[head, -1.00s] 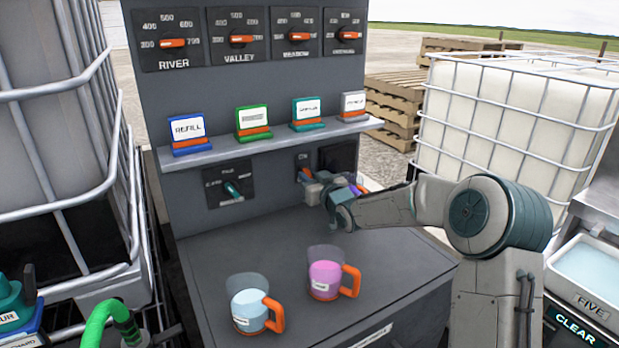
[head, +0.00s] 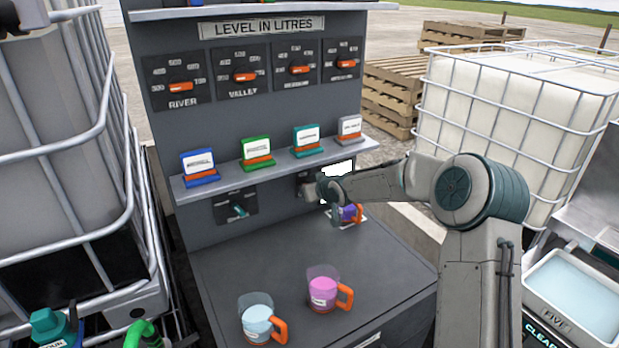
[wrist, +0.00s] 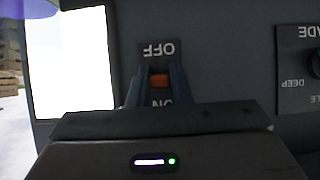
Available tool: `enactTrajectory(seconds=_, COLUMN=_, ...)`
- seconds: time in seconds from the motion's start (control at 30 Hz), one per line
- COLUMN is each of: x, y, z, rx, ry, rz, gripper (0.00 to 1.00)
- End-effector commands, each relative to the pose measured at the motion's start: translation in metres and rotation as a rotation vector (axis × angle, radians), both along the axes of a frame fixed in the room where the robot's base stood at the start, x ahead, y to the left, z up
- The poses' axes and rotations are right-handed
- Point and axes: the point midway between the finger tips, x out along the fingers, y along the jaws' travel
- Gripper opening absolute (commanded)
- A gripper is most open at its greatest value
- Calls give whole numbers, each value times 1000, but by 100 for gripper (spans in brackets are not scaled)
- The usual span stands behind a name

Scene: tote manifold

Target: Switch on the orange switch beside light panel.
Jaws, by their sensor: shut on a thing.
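In the head view my gripper (head: 322,190) is against the upright panel under the shelf and hides most of the switch. The light panel (head: 338,167) beside the switch is lit bright white. It also glows white at the left of the wrist view (wrist: 85,65).
A dial (head: 238,210) is left of the switch. A purple mug (head: 350,213) stands below my wrist. A pink mug (head: 322,290) and a pale blue mug (head: 257,318) stand nearer the front. The shelf (head: 225,178) with several label stands juts out above.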

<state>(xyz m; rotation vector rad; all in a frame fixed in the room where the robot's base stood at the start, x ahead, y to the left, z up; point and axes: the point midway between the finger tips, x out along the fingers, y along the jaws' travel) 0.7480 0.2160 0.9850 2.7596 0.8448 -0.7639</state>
Motion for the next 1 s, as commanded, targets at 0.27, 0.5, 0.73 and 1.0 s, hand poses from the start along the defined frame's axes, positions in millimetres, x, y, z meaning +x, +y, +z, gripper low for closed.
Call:
enactTrajectory(seconds=0.27, x=1, y=1, z=6, rx=-50, ry=75, rz=1, gripper=0)
enactTrajectory(seconds=0.5, x=1, y=2, z=4, rx=-65, ry=99, rz=0, gripper=0)
enactTrajectory(seconds=0.73, x=1, y=2, z=4, rx=-66, ry=100, rz=0, gripper=0)
enactTrajectory(seconds=1.0, x=1, y=1, z=4, rx=-66, ry=99, rz=1, gripper=40)
